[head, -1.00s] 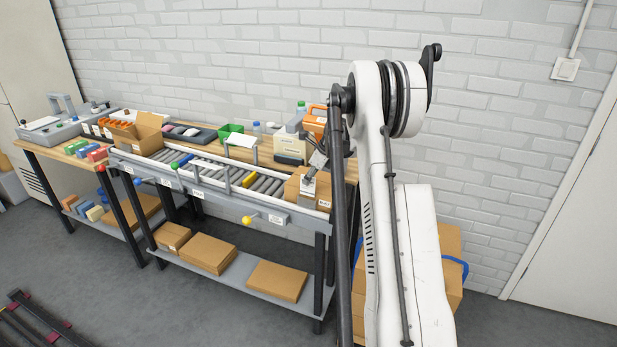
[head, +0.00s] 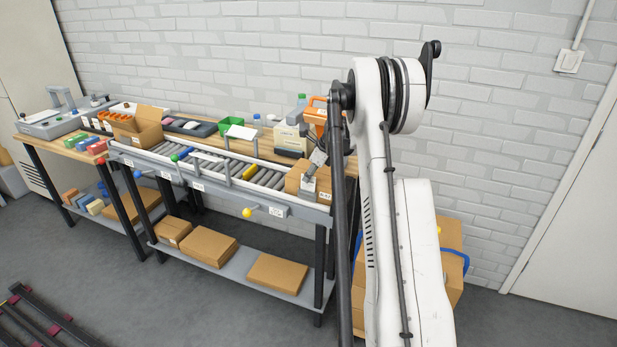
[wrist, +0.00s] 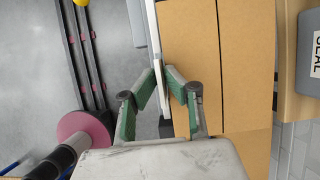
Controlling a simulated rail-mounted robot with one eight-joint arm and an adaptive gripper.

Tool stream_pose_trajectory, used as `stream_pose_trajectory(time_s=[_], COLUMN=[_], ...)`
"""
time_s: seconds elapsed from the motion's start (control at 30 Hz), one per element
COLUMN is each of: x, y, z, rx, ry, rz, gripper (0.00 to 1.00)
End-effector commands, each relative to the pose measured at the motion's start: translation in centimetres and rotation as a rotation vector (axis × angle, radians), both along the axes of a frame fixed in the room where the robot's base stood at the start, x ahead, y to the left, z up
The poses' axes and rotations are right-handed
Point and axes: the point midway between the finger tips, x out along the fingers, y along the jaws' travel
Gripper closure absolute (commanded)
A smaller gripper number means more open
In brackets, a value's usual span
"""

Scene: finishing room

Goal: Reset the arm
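My gripper (head: 311,176) is low at the right end of the roller conveyor, beside a brown cardboard box (head: 294,180). In the wrist view, my gripper's two green-and-grey fingers (wrist: 161,74) lean towards each other with a narrow gap between the tips. Nothing shows held between them. The box's brown flaps (wrist: 200,35) fill the middle of the wrist view, beyond and to the right of the fingers. A white rail edge (wrist: 154,45) runs past the fingertips; I cannot tell whether they touch it or the box.
The roller conveyor (head: 215,166) carries a yellow item (head: 250,172). An open carton (head: 140,128), a green bin (head: 231,130), a beige machine (head: 290,140) and an orange case (head: 317,115) crowd the bench behind. Flat cartons (head: 277,273) lie on the lower shelf.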

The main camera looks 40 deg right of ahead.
Motion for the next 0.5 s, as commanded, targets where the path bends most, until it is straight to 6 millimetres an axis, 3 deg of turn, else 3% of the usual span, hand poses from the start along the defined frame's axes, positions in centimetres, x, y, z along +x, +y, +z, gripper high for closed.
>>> stream_pose_trajectory(time_s=[0.03,0.1,0.27,0.4,0.5], x=[0.00,0.00,-0.01,-0.01,-0.01], y=[0.00,0.00,0.00,0.00,0.00], z=[0.00,0.00,0.00,0.00,0.00], rx=[0.000,0.000,0.000,0.000,0.000], ry=[0.000,0.000,0.000,0.000,0.000], rz=[0.000,0.000,0.000,0.000,0.000], gripper=[0.82,0.73,0.73,0.57,0.57])
